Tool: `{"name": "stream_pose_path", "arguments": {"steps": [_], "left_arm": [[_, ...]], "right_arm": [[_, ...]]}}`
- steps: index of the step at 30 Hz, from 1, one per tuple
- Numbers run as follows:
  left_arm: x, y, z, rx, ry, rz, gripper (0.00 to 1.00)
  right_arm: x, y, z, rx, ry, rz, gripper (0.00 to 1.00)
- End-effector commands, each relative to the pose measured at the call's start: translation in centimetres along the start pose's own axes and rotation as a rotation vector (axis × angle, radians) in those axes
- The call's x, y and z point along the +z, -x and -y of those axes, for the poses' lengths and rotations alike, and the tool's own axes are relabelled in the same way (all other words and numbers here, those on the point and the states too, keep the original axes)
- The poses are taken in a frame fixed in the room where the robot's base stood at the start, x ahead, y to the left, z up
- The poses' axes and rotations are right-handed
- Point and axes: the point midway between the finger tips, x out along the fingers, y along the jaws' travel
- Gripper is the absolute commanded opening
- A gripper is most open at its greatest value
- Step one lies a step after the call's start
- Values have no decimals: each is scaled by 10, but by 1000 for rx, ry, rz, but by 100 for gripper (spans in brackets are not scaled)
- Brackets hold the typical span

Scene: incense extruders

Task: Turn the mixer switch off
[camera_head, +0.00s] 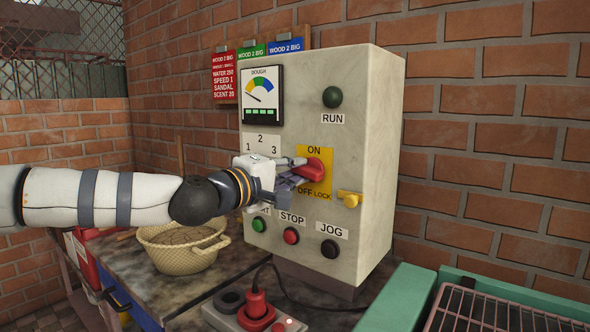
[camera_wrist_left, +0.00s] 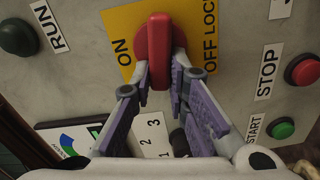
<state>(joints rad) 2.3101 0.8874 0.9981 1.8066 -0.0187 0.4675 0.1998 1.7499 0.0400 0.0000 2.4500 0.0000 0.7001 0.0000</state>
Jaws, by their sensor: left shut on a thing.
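The mixer switch is a red handle (camera_head: 317,171) on a yellow plate (camera_head: 325,187) marked ON above and OFF LOCK below, on the front of the pale control box (camera_head: 375,140). My left gripper (camera_head: 298,172) reaches in from the left, its fingers shut on the handle. In the left wrist view the red handle (camera_wrist_left: 158,50) sits between the two fingertips (camera_wrist_left: 160,78), lying crosswise between the ON and OFF words. Part of the plate is hidden by the gripper. A yellow lock piece (camera_head: 350,198) is at the plate's lower right. My right gripper is not in view.
START (camera_head: 259,225), STOP (camera_head: 291,236) and JOG (camera_head: 329,249) buttons sit just below my gripper. A green RUN lamp (camera_head: 332,97) and dough gauge (camera_head: 262,95) are above.

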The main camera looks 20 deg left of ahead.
Motion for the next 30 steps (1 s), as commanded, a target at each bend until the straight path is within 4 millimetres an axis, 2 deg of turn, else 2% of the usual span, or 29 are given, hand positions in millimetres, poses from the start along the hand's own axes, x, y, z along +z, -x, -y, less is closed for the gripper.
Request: {"name": "stream_pose_path", "arguments": {"steps": [12,29,30], "left_arm": [[1,0,4,0,177,1,0],[1,0,4,-1,204,1,0],[1,0,4,0,204,1,19]], "right_arm": [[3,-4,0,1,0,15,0],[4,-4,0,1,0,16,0],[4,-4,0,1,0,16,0]]}}
